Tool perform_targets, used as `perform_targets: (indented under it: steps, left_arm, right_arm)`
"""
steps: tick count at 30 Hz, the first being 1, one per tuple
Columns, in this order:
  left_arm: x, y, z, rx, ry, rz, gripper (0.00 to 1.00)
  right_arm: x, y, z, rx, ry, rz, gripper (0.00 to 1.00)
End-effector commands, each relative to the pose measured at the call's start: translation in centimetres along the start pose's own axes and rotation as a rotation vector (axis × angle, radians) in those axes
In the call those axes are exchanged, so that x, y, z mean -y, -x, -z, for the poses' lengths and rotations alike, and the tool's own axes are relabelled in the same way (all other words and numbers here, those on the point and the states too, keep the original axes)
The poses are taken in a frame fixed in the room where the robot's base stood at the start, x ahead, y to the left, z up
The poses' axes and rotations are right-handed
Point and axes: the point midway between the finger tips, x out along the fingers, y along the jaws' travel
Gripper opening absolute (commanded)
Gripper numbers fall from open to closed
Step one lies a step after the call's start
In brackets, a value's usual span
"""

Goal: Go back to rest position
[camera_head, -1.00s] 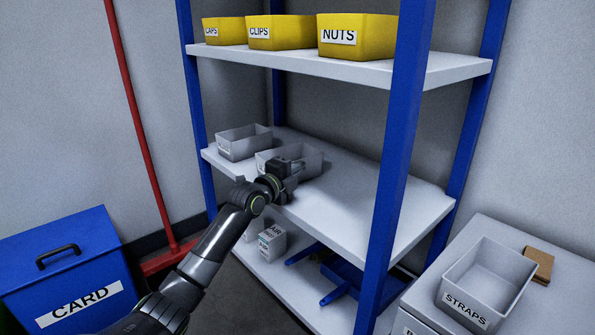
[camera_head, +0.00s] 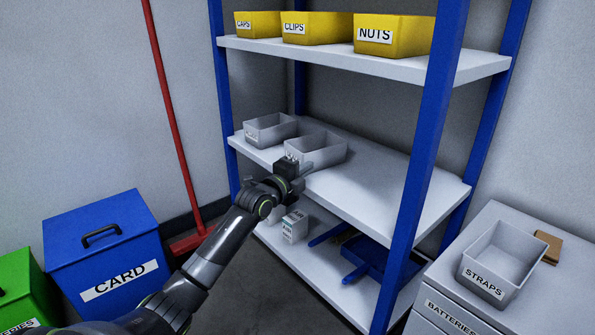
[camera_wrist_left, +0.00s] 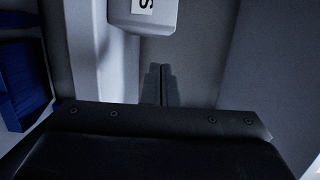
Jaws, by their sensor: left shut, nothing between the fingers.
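My left gripper (camera_head: 296,166) is at the front edge of the middle shelf (camera_head: 375,186), just in front of a grey bin (camera_head: 325,152). It is shut and holds nothing. Its two dark fingers, pressed together, show in the left wrist view (camera_wrist_left: 162,85), below a pale bin (camera_wrist_left: 143,14) with part of a label. My left arm reaches in from the lower left in the head view. My right gripper is not in view.
Another grey bin (camera_head: 270,130) stands left on the middle shelf. Yellow bins line the top shelf (camera_head: 370,59). A blue post (camera_head: 430,160) stands right of my arm. A blue CARD box (camera_head: 105,245) and a red pole (camera_head: 170,110) are left. A STRAPS bin (camera_head: 497,262) sits right.

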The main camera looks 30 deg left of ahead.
Motion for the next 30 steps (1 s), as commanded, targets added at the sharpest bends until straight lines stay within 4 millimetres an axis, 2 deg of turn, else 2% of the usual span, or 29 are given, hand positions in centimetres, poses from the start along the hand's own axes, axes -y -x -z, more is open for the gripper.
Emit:
perform_targets:
  steps: [11,14,16,20,23,24,30]
  left_arm:
    - [0.2,0.5,0.5,-0.002,0.017,0.015,0.0]
    - [1.2,1.8,2.1,-0.017,0.09,0.084,0.0]
    - [2.5,3.7,3.9,-0.041,0.185,0.17,0.0]
    - [6.5,9.4,7.8,-0.127,0.419,0.389,0.0]
    - [10.2,15.1,10.4,-0.225,0.599,0.564,0.0]
    - [11.8,17.5,11.2,-0.272,0.667,0.632,0.0]
    - [19.0,29.5,14.5,-0.538,0.911,0.919,0.0]
  right_arm:
    - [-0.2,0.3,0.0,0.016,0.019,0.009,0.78]
    - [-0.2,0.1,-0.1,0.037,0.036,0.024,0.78]
    - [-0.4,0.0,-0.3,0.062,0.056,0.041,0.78]
    - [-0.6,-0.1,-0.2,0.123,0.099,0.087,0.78]
    - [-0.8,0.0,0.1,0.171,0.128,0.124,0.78]
    - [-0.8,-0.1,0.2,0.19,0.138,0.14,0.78]
    - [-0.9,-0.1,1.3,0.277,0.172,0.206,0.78]
